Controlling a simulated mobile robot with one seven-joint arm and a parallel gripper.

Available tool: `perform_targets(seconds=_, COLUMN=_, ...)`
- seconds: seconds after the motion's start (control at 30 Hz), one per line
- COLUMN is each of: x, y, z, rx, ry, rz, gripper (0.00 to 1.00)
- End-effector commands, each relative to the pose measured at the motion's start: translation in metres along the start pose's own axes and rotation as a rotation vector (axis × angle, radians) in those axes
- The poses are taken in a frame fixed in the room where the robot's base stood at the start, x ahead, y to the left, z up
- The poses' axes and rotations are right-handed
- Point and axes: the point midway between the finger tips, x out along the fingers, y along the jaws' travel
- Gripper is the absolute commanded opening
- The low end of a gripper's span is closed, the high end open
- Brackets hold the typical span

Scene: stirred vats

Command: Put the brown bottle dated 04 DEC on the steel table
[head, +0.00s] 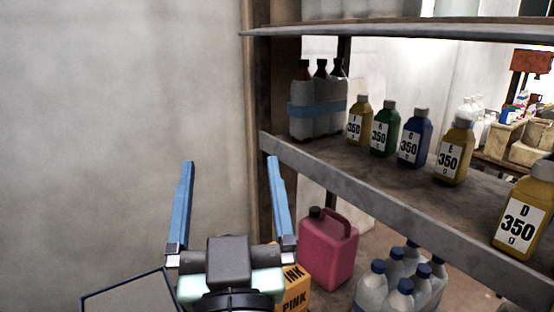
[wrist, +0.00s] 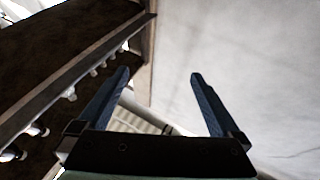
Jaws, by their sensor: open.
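My gripper (head: 230,160) is open and empty in the head view, its two blue fingers spread in front of the bare grey wall. It also shows open in the wrist view (wrist: 160,73), with nothing between the fingers. No brown bottle with a readable 04 DEC date shows in either view. On the shelf stand a yellow bottle (head: 359,119), a green bottle (head: 384,131), a blue bottle (head: 414,140), another yellow bottle (head: 454,153) and a yellow bottle marked D (head: 523,218), all labelled 350. I cannot make out a steel table.
White bottles with a blue band (head: 316,109) stand at the shelf's far end. Below are a pink jerrycan (head: 328,252), an orange box (head: 294,290) and several blue-capped white bottles (head: 400,280). The shelf edge (head: 400,212) runs right of my gripper; the wall (head: 120,110) is at left.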

Motion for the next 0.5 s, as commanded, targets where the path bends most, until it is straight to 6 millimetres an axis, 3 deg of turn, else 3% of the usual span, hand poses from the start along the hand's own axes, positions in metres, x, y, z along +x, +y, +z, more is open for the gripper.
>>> perform_targets(seconds=0.03, x=0.007, y=0.011, z=-0.044, rx=-0.014, ry=0.092, rz=0.026, gripper=1.00)
perform_targets(seconds=0.1, x=0.010, y=0.022, z=-0.090, rx=-0.029, ry=0.185, rz=0.053, gripper=1.00)
perform_targets(seconds=0.2, x=0.007, y=0.032, z=-0.141, rx=-0.048, ry=0.293, rz=0.082, gripper=1.00)
perform_targets(seconds=0.33, x=0.000, y=0.039, z=-0.179, rx=-0.064, ry=0.372, rz=0.104, gripper=1.00)
perform_targets(seconds=0.5, x=-0.003, y=0.041, z=-0.191, rx=-0.069, ry=0.398, rz=0.111, gripper=1.00)
